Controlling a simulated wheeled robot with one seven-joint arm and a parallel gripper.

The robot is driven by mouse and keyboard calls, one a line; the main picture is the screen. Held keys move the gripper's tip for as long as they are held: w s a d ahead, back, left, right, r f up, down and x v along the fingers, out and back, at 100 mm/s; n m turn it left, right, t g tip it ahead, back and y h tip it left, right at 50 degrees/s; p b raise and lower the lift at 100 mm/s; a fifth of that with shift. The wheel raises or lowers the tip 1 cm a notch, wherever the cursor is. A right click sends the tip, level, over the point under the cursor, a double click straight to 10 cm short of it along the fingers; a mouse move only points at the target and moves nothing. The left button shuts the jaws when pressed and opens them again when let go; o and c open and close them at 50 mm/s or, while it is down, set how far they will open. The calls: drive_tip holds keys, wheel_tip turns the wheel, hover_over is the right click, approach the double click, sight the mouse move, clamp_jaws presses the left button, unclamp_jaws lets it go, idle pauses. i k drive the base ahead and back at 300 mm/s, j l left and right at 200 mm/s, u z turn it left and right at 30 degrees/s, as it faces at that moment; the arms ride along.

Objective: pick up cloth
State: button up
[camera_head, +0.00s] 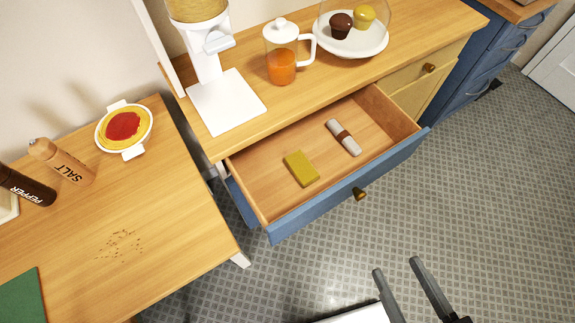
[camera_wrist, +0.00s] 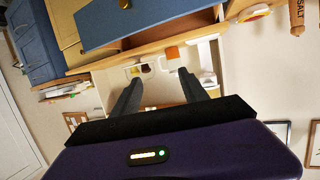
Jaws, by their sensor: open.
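A rolled pale grey cloth (camera_head: 351,147) with a brown band lies in the open drawer (camera_head: 275,182), towards its right side. A yellow block, perhaps a sponge (camera_head: 301,168), lies in the drawer to the left of the cloth, apart from it. My gripper (camera_head: 397,266) is open and empty, in front of the drawer and to its lower right, over the floor. In the wrist view my gripper (camera_wrist: 159,77) shows two spread fingers with nothing between them. The wrist view shows the drawer's blue front (camera_wrist: 150,22), but I cannot make out the cloth there.
A glass jug (camera_head: 281,66) of orange drink, a dispenser (camera_head: 206,72) and a plate with muffins (camera_head: 352,42) stand on the cabinet top. The left table (camera_head: 185,215) holds crumbs, salt (camera_head: 62,160) and pepper mills (camera_head: 25,186) and a dish (camera_head: 123,128). The floor (camera_head: 500,190) at right is clear.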

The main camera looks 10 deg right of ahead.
sight(301, 167)
drive_tip(key=l+u, duration=0.15)
drive_tip(key=u, duration=0.2)
drive_tip(key=l+u, duration=0.15)
drive_tip(key=u, duration=0.25)
drive_tip(key=l+u, duration=0.15)
drive_tip(key=u, duration=0.2)
drive_tip(key=l+u, duration=0.15)
drive_tip(key=l, duration=0.3)
drive_tip(key=k+l+u, duration=0.15)
drive_tip(key=l, duration=0.3)
drive_tip(key=l+u, duration=0.2)
drive_tip(key=l, duration=0.2)
drive_tip(key=k+l+u, duration=0.15)
drive_tip(key=l, duration=0.3)
drive_tip(key=i+l, duration=0.2)
drive_tip(key=i, duration=0.1)
